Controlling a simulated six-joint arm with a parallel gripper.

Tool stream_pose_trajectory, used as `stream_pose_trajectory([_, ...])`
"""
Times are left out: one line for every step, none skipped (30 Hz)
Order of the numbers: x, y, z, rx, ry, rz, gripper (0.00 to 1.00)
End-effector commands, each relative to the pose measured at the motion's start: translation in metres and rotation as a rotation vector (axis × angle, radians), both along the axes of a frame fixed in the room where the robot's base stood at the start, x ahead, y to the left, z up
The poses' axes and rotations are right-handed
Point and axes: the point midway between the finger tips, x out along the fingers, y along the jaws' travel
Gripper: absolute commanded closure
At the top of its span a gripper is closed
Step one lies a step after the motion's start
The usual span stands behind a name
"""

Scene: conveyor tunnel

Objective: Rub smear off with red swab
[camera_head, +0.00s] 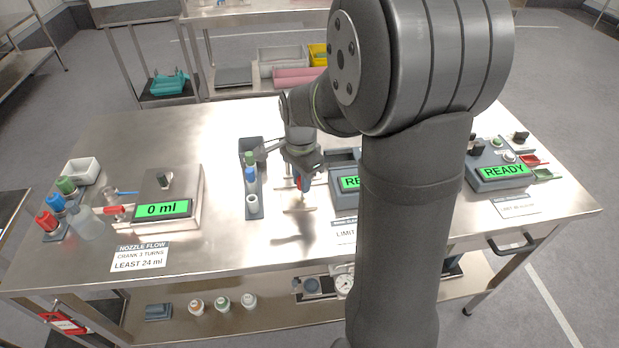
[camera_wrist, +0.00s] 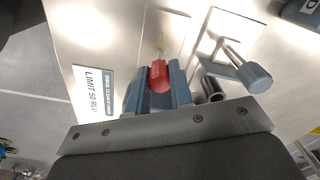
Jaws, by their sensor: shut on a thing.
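My gripper (camera_head: 301,176) is low over the middle of the steel table, pointing down. In the wrist view its blue-grey fingers (camera_wrist: 157,90) are shut on the red swab (camera_wrist: 159,75). The swab's red body also shows in the head view (camera_head: 300,185). Its far end points toward the tabletop; I cannot tell whether it touches. A faint yellowish smear (camera_wrist: 163,42) shows on the bright steel just beyond the swab in the wrist view. In the head view, glare and my gripper leave the smear unclear.
A dark rack (camera_head: 252,208) with green-, blue- and white-topped items stands left of my gripper. A grey device (camera_head: 346,200) with a green display is close on the right, partly behind my arm. A nozzle unit (camera_head: 163,210) reads "0 ml" at left.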

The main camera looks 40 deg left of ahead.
Motion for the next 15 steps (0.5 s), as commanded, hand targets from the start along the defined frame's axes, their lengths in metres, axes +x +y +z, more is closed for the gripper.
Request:
stream_pose_trajectory([-0.003,0.003,0.0,0.0,0.0,0.003,1.0])
stream_pose_trajectory([-0.005,0.005,0.0,0.0,0.0,0.002,1.0])
stream_pose_trajectory([-0.006,0.006,0.001,0.0,0.0,0.001,1.0])
stream_pose_trajectory([-0.007,0.007,0.001,0.0,0.0,0.001,1.0])
stream_pose_trajectory([-0.007,0.007,0.001,0.0,0.0,0.0,1.0])
stream_pose_trajectory([-0.007,0.007,0.001,0.0,0.0,0.0,1.0])
stream_pose_trajectory([-0.008,0.008,0.001,0.0,0.0,0.0,1.0])
stream_pose_trajectory([-0.009,0.009,0.001,0.0,0.0,0.0,1.0])
stream_pose_trajectory([-0.01,0.01,0.0,0.0,0.0,0.001,1.0])
stream_pose_trajectory([-0.012,0.012,0.0,0.0,0.0,0.002,1.0])
stream_pose_trajectory([-0.013,0.013,0.0,0.0,0.0,0.003,1.0])
stream_pose_trajectory([-0.016,0.016,0.0,0.0,0.0,0.003,1.0])
stream_pose_trajectory([-0.018,0.018,0.0,0.0,0.0,0.002,1.0])
stream_pose_trajectory([-0.02,0.02,0.0,0.0,0.0,0.002,1.0])
stream_pose_trajectory([-0.022,0.022,0.0,0.0,0.0,0.003,1.0])
